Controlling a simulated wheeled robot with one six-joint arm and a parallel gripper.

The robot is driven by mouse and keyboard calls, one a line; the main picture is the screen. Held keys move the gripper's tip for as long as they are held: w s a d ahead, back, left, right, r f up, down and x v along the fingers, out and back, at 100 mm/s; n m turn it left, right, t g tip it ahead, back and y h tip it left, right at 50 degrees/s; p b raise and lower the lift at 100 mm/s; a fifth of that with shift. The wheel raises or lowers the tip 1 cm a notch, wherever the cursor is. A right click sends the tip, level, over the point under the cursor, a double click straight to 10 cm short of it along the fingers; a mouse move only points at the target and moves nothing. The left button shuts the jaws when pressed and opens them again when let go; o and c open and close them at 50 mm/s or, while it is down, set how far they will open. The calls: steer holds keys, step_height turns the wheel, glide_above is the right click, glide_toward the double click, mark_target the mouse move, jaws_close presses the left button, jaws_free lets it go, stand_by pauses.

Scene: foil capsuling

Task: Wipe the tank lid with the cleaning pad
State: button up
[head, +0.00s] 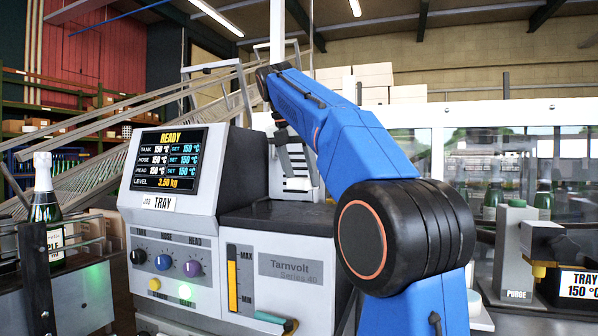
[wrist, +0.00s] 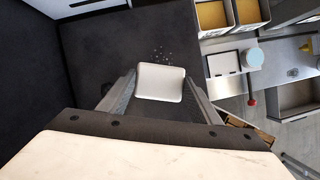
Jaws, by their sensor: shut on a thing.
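The tank lid (head: 285,217) is the dark top of the grey melter, right of its display. In the wrist view the dark lid (wrist: 110,55) fills much of the upper left and middle. A patch of small pale specks (wrist: 162,56) lies on it, just beyond the pad. The cleaning pad (wrist: 160,83) is white with rounded corners. My gripper (wrist: 160,95) is shut on the pad, one finger on each side. I cannot tell whether the pad touches the lid.
The display housing (head: 172,160) rises left of the lid. A teal-ended handle (head: 278,321) sticks out below the front. A bottle (head: 45,210) stands at far left. A purge block (head: 513,250) and a tray-labelled unit (head: 575,270) stand at right.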

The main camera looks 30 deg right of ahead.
steer(key=shift+f, duration=2.25)
steer(key=shift+f, duration=1)
steer(key=shift+s+d, duration=0.1)
steer(key=shift+s, duration=0.05)
